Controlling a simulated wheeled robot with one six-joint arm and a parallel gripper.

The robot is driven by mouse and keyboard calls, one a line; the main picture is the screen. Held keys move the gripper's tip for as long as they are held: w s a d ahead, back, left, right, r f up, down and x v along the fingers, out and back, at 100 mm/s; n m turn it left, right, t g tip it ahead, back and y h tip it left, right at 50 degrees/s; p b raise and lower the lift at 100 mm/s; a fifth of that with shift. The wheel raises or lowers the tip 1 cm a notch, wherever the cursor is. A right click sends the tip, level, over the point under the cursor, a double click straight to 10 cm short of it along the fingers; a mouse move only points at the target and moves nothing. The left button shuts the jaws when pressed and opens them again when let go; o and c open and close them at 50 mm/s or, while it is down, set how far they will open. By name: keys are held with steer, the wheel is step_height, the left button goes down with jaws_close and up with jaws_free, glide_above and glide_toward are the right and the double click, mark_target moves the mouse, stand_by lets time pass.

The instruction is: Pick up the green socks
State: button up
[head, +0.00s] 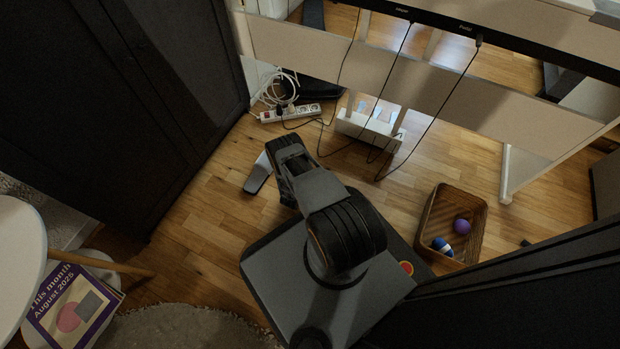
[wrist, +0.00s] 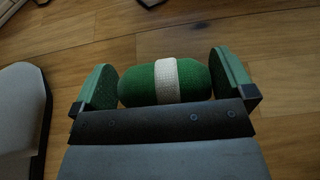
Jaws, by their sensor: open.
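The green socks (wrist: 138,85) are a rolled green bundle with a white band around the middle. In the wrist view they lie on the wooden floor, crosswise between the two fingers of my gripper (wrist: 165,80). The gripper is open, with one green-padded finger beside each end of the roll. A narrow gap shows at the right end; at the left end I cannot tell whether finger and roll touch. The roll's near edge is hidden behind the gripper's body. In the head view my arm hides the socks.
A flat grey-and-black object (head: 258,173) lies close to the left of my arm. A power strip (head: 290,113) and hanging cables are behind it. A wicker basket (head: 432,212) at right holds a purple ball (head: 461,226) and a blue-and-white roll (head: 442,246). A dark cabinet (head: 130,90) stands at left.

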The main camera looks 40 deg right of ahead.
steer(key=shift+w+d+f, duration=0.1)
steer(key=shift+d, duration=0.1)
steer(key=c, duration=0.6)
